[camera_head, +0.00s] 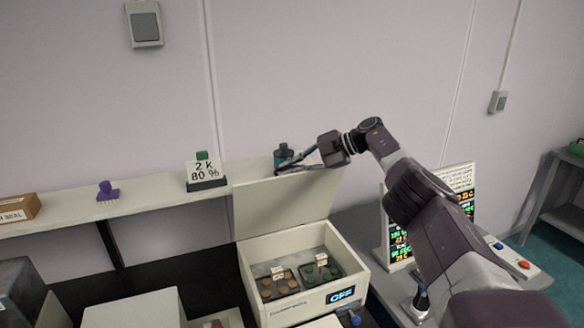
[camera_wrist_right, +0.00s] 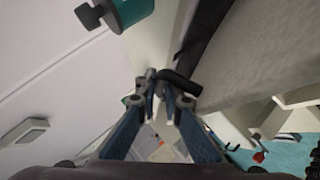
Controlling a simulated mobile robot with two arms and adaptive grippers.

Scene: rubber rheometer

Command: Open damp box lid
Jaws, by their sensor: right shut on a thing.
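The damp box (camera_head: 352,252) is a cream box on the bench with a blue "OFF" display on its front. Its lid (camera_head: 275,210) stands raised, close to upright, at the back of the box. Inside, two dark trays (camera_head: 277,287) with round samples and small labels show. My right gripper (camera_head: 284,168) is at the top edge of the lid. In the right wrist view its blue fingers (camera_wrist_right: 165,90) are shut on a dark bent handle (camera_wrist_right: 183,88). My left gripper is not in view.
A display panel (camera_head: 455,180) stands right of the box, partly behind my right arm.

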